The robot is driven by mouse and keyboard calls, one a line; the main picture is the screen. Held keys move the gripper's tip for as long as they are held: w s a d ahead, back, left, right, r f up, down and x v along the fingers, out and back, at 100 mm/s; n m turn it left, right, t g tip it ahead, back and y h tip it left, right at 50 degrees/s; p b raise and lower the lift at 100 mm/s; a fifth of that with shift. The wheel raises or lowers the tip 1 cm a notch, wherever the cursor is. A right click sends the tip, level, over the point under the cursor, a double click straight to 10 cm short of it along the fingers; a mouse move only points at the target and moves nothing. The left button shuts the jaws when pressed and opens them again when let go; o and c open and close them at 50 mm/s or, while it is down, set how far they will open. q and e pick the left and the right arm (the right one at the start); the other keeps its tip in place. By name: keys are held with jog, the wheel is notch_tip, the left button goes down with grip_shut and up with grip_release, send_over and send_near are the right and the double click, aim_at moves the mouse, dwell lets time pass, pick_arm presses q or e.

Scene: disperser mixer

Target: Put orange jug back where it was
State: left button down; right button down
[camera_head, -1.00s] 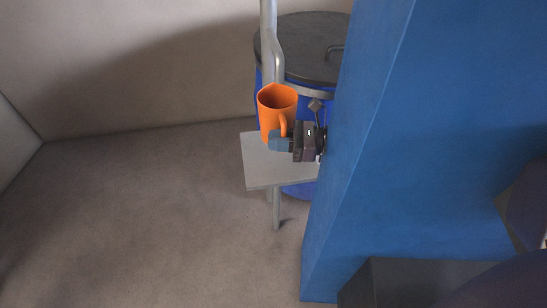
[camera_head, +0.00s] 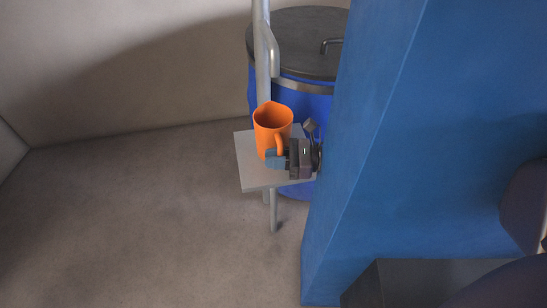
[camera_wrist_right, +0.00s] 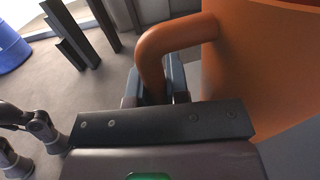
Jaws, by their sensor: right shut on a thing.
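The orange jug (camera_head: 272,127) is upright at the small grey table (camera_head: 252,177) in the head view; I cannot tell whether its base touches the top. My right gripper (camera_head: 276,158) is at the jug's right side, shut on its handle. In the right wrist view the jug (camera_wrist_right: 262,62) fills the upper right, and its handle passes between the fingers of the right gripper (camera_wrist_right: 158,82). My left gripper is not in view.
A blue drum (camera_head: 290,98) with a dark lid stands behind the table. A grey vertical pole (camera_head: 262,75) rises close behind the jug. A large blue column (camera_head: 375,150) stands to the right. The floor at left is clear.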

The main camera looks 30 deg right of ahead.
jog(key=shift+f, duration=0.2)
jog(key=c, duration=1.1)
grip_release()
jog(key=shift+c, duration=0.2)
jog(key=shift+o, duration=0.2)
jog(key=shift+r, duration=0.15)
jog(key=shift+d+r, duration=0.1)
jog(key=shift+d, duration=0.05)
pick_arm(q)
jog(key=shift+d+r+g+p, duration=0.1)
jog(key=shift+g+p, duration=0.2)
jog(key=shift+p, duration=0.45)
pick_arm(e)
jog(key=v, duration=1.2)
